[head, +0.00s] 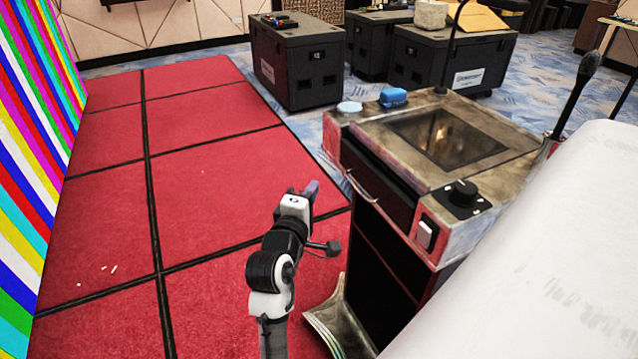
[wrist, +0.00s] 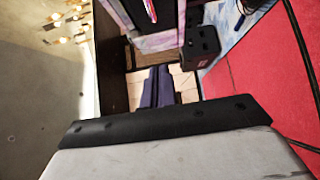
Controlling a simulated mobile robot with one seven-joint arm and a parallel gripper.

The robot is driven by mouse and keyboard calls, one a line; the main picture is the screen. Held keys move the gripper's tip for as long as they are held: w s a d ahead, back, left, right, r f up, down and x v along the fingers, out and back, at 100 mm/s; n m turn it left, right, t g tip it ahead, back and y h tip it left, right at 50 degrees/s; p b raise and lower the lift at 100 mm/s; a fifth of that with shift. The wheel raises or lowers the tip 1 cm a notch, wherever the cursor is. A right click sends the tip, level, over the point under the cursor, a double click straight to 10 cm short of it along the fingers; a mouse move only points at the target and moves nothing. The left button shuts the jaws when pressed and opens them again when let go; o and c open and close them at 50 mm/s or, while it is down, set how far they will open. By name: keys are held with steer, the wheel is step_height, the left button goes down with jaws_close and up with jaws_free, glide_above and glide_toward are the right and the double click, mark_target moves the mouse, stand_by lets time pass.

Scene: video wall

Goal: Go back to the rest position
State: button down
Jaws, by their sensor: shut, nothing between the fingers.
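My gripper (head: 311,190) is at the far end of my arm, in the middle of the head view, above the red floor and left of the wooden-topped console (head: 370,122). It is small and partly hidden behind my wrist there. In the wrist view its dark fingers (wrist: 158,87) show in the middle, close together, with nothing between them. My arm rises from the bottom of the head view and touches nothing that I can see.
The console has a drawer with a handle, a black knob (head: 463,193) and a white switch (head: 426,233); a blue item (head: 393,97) lies on top. Black cases (head: 300,65) stand behind. A striped video wall (head: 35,130) is at left. The red floor (head: 100,230) between is mostly clear.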

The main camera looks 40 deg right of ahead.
steer(key=shift+s+a, duration=0.2)
steer(key=shift+a, duration=0.25)
